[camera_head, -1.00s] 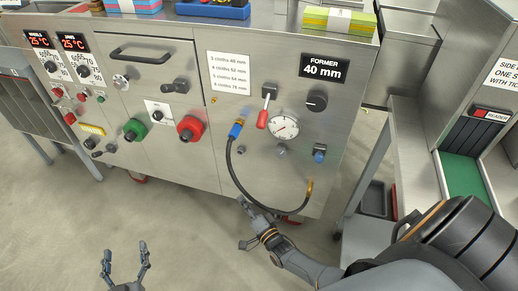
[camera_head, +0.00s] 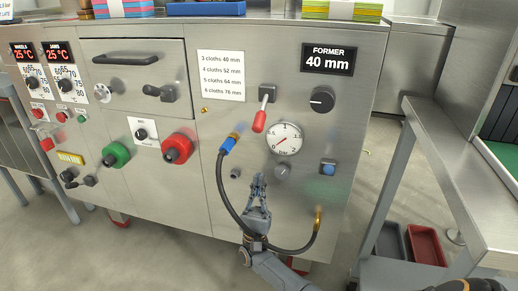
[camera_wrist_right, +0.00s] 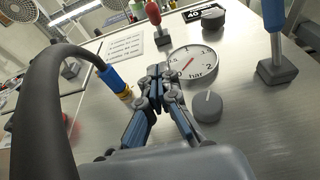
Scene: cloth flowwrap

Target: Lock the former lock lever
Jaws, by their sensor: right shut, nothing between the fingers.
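A lever with a red handle (camera_head: 260,120) hangs down and slightly left from its dark mount on the steel panel, left of the black former knob (camera_head: 321,99). A lever with a blue end (camera_head: 328,168) sits lower right on the panel. Neither lever has a readable label, so I cannot tell which is the former lock. In the wrist view I see the red handle (camera_wrist_right: 153,12) at top and the blue handle (camera_wrist_right: 274,15) at upper right. My right gripper (camera_head: 259,179) is shut and empty, below the red lever and apart from both. My left gripper is out of view.
A pressure gauge (camera_head: 285,139) and a small grey knob (camera_head: 282,171) lie just above right of the gripper. A black hose (camera_head: 226,195) with a blue connector loops close around its left and under it. A steel table (camera_head: 458,185) stands at right.

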